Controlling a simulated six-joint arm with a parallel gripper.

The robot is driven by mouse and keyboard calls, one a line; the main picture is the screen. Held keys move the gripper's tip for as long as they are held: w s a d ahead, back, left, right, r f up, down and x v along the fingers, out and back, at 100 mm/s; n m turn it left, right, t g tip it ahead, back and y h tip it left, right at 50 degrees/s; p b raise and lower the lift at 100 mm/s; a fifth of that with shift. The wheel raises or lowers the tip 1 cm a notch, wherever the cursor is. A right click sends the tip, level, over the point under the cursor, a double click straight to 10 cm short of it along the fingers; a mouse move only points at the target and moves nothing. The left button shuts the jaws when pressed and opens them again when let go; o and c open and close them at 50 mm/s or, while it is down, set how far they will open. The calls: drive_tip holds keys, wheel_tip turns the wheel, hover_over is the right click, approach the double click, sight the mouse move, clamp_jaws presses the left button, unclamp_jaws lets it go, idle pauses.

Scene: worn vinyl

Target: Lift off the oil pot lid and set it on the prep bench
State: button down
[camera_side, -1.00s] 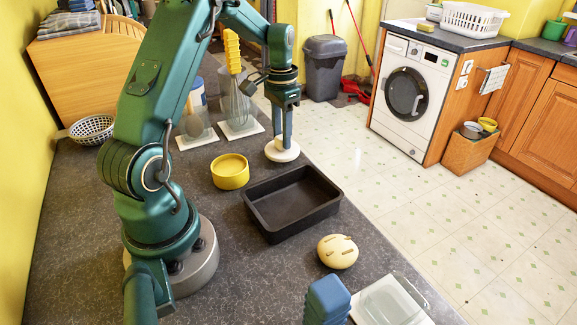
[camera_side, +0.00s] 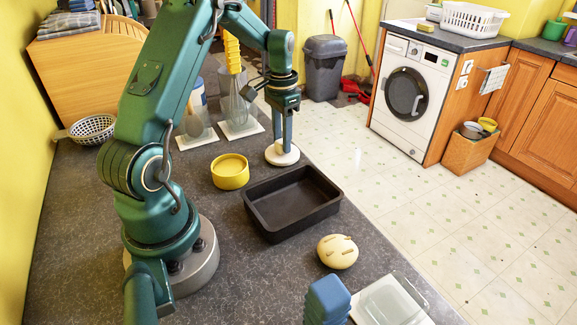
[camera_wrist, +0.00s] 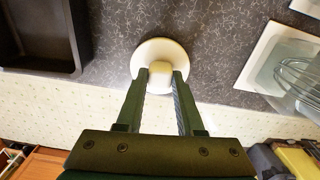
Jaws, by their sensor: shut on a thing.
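The lid (camera_side: 281,157) is a pale round disc with a knob, and it lies flat at the bench's far right edge. My gripper (camera_side: 283,143) points straight down, its fingers shut on the knob. In the wrist view the lid (camera_wrist: 148,53) sits between the fingertips (camera_wrist: 159,74), the knob held between them. The lid is at or very near the bench top; I cannot tell if it touches. A round yellow pot (camera_side: 230,180), with no lid on it, stands to the left of the lid. The dark speckled prep bench (camera_side: 250,275) lies beneath.
A black tray (camera_side: 262,222) stands just in front of the lid. Behind are a whisk in a clear container (camera_side: 237,110) and another clear container (camera_side: 195,122). A cream slotted round thing (camera_side: 337,252), a blue block (camera_side: 327,300) and a glass dish (camera_side: 390,303) are nearer.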

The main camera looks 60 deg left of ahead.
drive_tip(key=shift+c, duration=2.3)
unclamp_jaws()
drive_tip(key=shift+r, duration=4)
